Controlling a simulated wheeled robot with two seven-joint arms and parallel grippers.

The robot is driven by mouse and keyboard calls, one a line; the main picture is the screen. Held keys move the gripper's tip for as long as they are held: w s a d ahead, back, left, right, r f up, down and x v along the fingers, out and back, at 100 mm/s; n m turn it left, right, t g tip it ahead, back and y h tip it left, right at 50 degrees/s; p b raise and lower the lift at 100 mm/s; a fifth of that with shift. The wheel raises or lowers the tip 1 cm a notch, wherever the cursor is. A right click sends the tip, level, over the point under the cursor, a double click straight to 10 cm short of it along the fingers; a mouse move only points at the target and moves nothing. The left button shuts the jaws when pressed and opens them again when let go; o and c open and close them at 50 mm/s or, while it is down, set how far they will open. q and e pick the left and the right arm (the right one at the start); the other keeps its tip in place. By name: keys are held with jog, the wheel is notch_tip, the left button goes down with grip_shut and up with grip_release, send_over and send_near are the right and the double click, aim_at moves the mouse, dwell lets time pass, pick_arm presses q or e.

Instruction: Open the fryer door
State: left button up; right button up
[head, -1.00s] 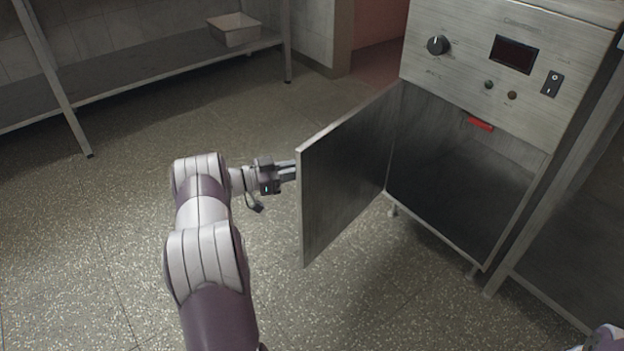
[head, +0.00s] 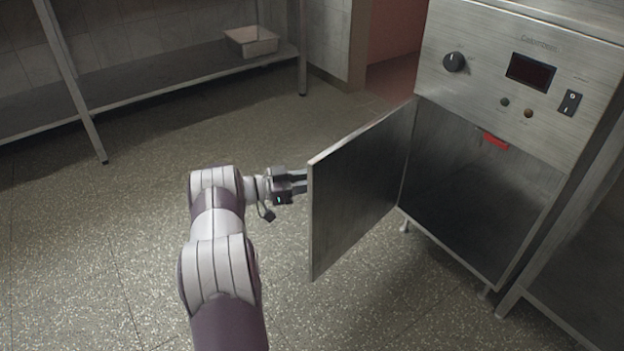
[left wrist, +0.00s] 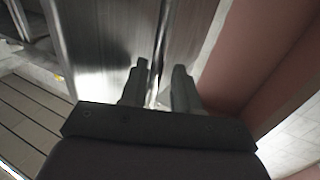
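The fryer (head: 500,90) stands at the right in the head view, with a knob, a dark display and a switch on its front panel. Its door (head: 362,185) is swung wide open to the left, showing the dark cabinet interior (head: 470,205). My left gripper (head: 303,182) is at the outer side of the door, near its free edge; the fingertips are partly hidden behind the door. My right gripper is not in view.
A red part (head: 495,141) shows at the top of the cabinet opening. A steel shelf (head: 170,85) with a pale tray (head: 251,41) stands at the back left. A metal table leg (head: 530,270) is close to the fryer's right side. The floor left of the door is clear.

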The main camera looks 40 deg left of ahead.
pick_arm(q)
jog(key=p+v, duration=0.4)
jog(key=v, duration=0.8)
jog(key=shift+s+a+p, duration=0.15)
jog(key=shift+a+p, duration=0.05)
jog(key=shift+p, duration=0.15)
